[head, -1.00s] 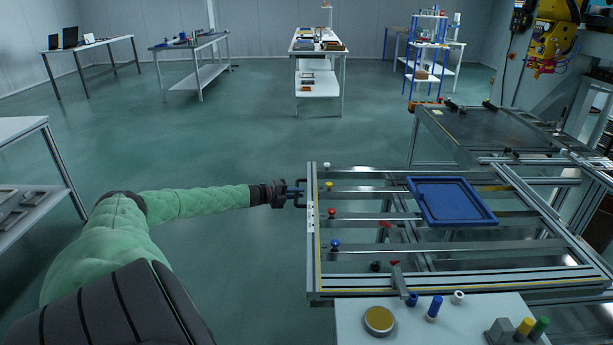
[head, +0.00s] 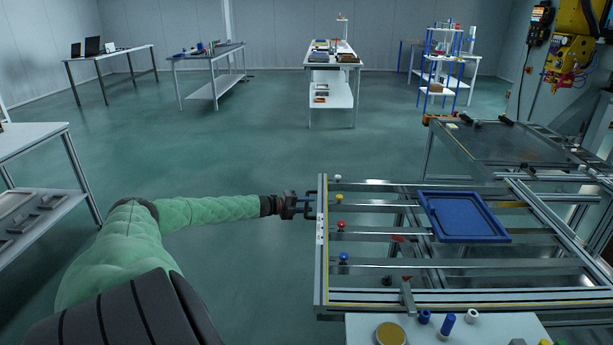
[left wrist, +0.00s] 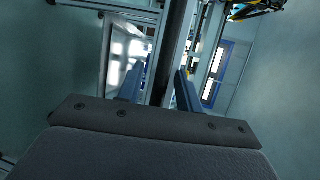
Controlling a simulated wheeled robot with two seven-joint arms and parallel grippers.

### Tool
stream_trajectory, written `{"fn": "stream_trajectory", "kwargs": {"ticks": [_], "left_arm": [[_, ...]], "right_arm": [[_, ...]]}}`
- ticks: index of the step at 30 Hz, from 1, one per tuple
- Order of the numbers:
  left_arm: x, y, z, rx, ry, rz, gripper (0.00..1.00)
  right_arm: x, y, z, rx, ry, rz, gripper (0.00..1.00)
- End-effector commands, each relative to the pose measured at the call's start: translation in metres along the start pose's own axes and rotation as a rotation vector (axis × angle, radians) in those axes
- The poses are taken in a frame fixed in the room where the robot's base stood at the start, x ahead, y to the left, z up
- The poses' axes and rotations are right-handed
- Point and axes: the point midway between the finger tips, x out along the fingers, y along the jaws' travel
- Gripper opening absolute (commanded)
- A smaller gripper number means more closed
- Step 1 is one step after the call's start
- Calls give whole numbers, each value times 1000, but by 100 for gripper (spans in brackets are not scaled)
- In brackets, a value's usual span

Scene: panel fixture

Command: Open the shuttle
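A metal frame with several cross rails, apparently the shuttle (head: 322,262), stands at the right of the head view. A dark C-shaped handle (head: 312,206) sticks out from its left side. My left gripper (head: 304,205) comes in from the left and is at this handle. In the left wrist view the two blue fingers (left wrist: 160,88) are apart, with a dark bar (left wrist: 172,55) running between them. I cannot tell whether they press on it. My right gripper is not in view.
A blue tray-like panel (head: 465,218) lies on the rails. Coloured knobs line the frame's left part. A white table (head: 470,332) with a round disc (head: 390,335) stands in front. A dark-topped bench (head: 500,145) is behind. The floor (head: 220,135) left of the frame is clear.

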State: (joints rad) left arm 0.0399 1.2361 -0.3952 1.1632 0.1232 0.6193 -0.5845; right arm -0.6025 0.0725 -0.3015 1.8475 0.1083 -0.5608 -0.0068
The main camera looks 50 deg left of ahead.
Motion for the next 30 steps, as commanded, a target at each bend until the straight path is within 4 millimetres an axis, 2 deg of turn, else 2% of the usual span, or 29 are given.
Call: {"fn": "stream_trajectory", "kwargs": {"ticks": [5,17,30], "left_arm": [[-6,1,0,0,0,2,36],[-36,1,0,-1,0,3,36],[-67,1,0,-1,0,3,36]], "right_arm": [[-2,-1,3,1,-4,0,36],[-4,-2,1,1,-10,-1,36],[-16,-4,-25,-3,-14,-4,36]]}}
